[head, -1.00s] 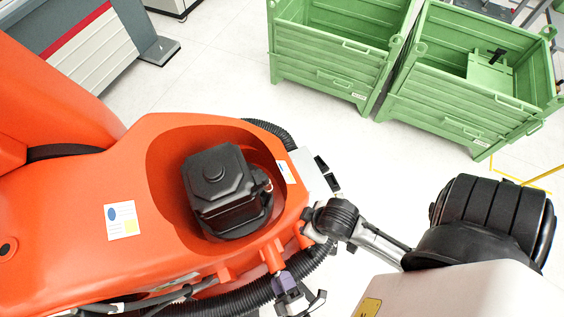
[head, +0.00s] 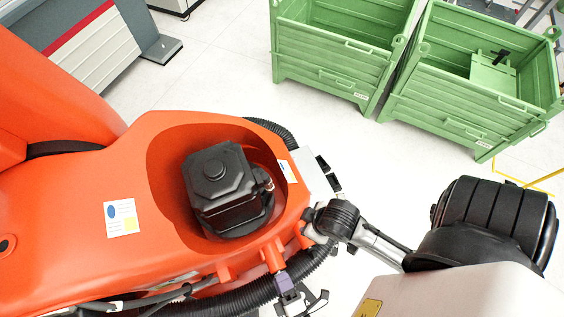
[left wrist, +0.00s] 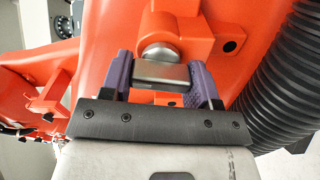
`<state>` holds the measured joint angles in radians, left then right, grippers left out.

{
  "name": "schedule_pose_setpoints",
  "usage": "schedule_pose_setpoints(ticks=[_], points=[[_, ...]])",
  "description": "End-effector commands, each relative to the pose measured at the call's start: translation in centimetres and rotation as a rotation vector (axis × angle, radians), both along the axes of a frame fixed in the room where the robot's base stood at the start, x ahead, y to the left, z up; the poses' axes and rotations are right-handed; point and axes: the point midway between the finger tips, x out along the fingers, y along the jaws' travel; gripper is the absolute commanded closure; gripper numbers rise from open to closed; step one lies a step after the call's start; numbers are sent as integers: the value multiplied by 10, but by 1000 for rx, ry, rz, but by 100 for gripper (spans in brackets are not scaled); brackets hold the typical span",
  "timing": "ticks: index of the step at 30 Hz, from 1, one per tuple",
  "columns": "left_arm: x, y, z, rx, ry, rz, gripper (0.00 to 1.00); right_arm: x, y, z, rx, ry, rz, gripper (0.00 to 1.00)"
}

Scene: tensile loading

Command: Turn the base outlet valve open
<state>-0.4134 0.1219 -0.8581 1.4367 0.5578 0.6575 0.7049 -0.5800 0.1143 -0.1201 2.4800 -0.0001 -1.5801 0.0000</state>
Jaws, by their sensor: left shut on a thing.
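A grey metal part (left wrist: 162,74) with a rounded top sits below an orange block (left wrist: 170,22) in the left wrist view; it looks like the valve's handle. My left gripper (left wrist: 160,85) has its purple fingers on both sides of this part and is shut on it. In the head view my left gripper (head: 290,284) is small, at the lower middle beside the orange machine (head: 75,215). The gripped part is not clear there, and I cannot tell how far the valve is turned. My right gripper is not in view.
A black motor (head: 222,190) sits in the orange machine's recess. A black ribbed hose (left wrist: 285,85) runs close to the right of my left gripper. Two green crates (head: 330,75) (head: 465,105) stand at the back right. Pale floor (head: 350,140) between is clear.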

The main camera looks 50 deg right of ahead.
Motion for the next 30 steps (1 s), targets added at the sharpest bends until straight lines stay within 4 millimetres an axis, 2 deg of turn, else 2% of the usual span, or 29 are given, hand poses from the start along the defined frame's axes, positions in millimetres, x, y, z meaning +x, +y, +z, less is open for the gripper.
schedule_pose_setpoints(ticks=[2,3,11,20,23,30], points=[[0,0,0,1,0,0,68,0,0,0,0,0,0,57],[0,0,0,1,0,0,43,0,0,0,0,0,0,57],[0,0,0,1,0,0,19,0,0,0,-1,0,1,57],[-3,2,0,2,0,0,19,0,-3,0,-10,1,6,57],[-12,7,0,3,1,-1,19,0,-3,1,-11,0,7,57],[-53,29,0,3,2,-1,19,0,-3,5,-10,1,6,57]])
